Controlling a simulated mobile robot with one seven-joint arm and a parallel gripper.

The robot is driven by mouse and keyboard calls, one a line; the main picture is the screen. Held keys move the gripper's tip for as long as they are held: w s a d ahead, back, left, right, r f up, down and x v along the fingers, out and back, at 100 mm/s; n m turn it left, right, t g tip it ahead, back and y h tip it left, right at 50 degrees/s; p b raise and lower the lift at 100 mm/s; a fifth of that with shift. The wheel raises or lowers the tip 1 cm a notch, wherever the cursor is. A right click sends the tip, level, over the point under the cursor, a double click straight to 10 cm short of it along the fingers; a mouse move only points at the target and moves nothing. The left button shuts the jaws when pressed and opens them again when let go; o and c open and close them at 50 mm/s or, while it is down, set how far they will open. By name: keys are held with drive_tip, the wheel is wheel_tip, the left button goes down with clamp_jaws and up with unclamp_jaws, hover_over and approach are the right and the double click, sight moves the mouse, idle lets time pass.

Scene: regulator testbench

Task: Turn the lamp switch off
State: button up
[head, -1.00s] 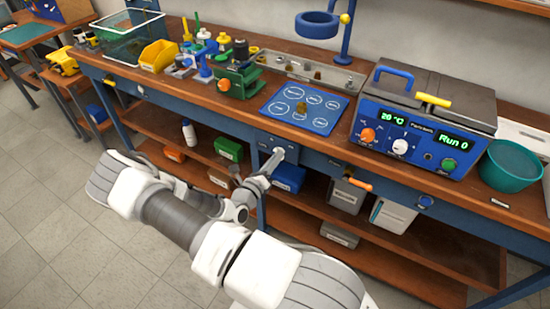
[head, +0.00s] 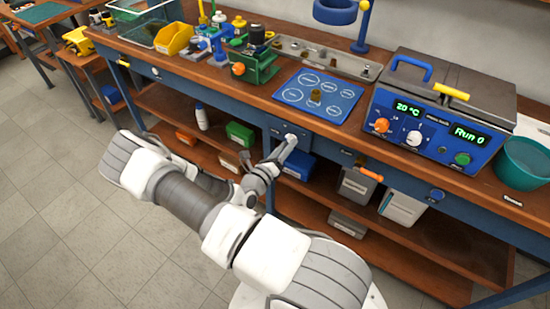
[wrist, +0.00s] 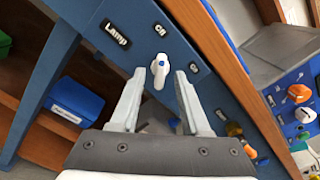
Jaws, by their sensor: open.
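The lamp switch is a small white knob (wrist: 158,72) with a blue mark on a blue panel, beside a label reading "Lamp" (wrist: 117,33). Another small label (wrist: 160,30) sits near the knob and a third (wrist: 193,67) to its right; their text is hard to read. My gripper (wrist: 160,74) is open, with one finger on each side of the knob; I cannot tell whether either touches it. In the head view my gripper (head: 281,152) is at the switch panel (head: 304,141) on the bench front, and the knob is mostly hidden there.
An orange handle (head: 371,174) sticks out from the bench front to the right. Above stands a blue control box (head: 425,130) with knobs. A lower shelf (head: 400,235) holds bins, including a blue bin (wrist: 74,102). The floor (head: 60,200) at left is clear.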

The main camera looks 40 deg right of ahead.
drive_tip(key=v, duration=1.7)
drive_tip(key=s+a+r+m+y+p, duration=0.1)
drive_tip(key=s+a+r+m+y, duration=0.2)
drive_tip(key=r+m, duration=0.7)
drive_tip(key=s+a+r+m+y+p, duration=0.1)
drive_tip(key=s+a+r+m+y, duration=0.2)
drive_tip(key=r, duration=1.2)
drive_tip(key=s+a+r+m+g+y+p, duration=0.1)
drive_tip(key=s+a+r+m+y, duration=0.3)
drive_tip(key=r+m+y, duration=0.6)
wheel_tip(320, 180, up, 3)
drive_tip(key=s+m+p, duration=0.1)
drive_tip(key=s+m, duration=0.1)
drive_tip(key=m, duration=0.5)
drive_tip(key=shift+s+m+y, duration=0.25)
drive_tip(key=shift+m+y, duration=0.05)
drive_tip(key=shift+f, duration=0.15)
